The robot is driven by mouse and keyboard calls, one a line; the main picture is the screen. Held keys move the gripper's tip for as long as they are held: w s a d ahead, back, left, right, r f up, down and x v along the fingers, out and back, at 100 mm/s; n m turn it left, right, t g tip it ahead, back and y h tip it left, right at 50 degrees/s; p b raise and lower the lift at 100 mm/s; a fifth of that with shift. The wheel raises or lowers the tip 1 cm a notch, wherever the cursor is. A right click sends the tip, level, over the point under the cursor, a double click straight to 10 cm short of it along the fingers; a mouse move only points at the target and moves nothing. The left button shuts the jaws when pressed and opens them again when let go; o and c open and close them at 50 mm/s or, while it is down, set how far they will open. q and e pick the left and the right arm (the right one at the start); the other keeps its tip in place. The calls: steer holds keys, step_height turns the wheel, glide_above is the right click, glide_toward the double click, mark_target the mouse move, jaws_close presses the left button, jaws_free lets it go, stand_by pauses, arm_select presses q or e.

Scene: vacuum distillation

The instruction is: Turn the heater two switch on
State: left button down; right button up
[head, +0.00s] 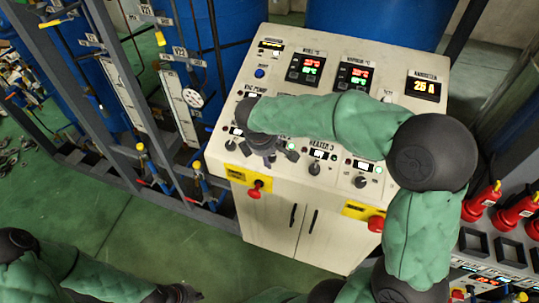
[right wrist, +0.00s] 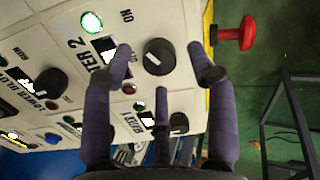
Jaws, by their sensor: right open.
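The heater two switch (right wrist: 158,57) is a round black knob with a pale pointer mark, on the cream panel. In the right wrist view it sits between the spread fingers of my right gripper (right wrist: 161,66), beside a partly covered "HEATER 2" label and an "ON" mark. I cannot tell whether the fingers touch it. A green-ringed lamp (right wrist: 92,22) near the label looks bright. In the head view my right gripper (head: 264,150) hangs over the panel's left part and hides this switch. My left gripper (head: 186,293) is low at the bottom left, away from the panel; its fingers are unclear.
The heater 3 knob (head: 314,169) and another knob (head: 360,182) are to the right on the control cabinet (head: 270,222). Red stop buttons (head: 255,188) (head: 376,223) stick out of its front. A grey pipe frame (head: 100,100) stands on the left. Green floor is open at lower left.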

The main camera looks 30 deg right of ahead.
steer(key=v, duration=1)
steer(key=shift+s+a, duration=0.1)
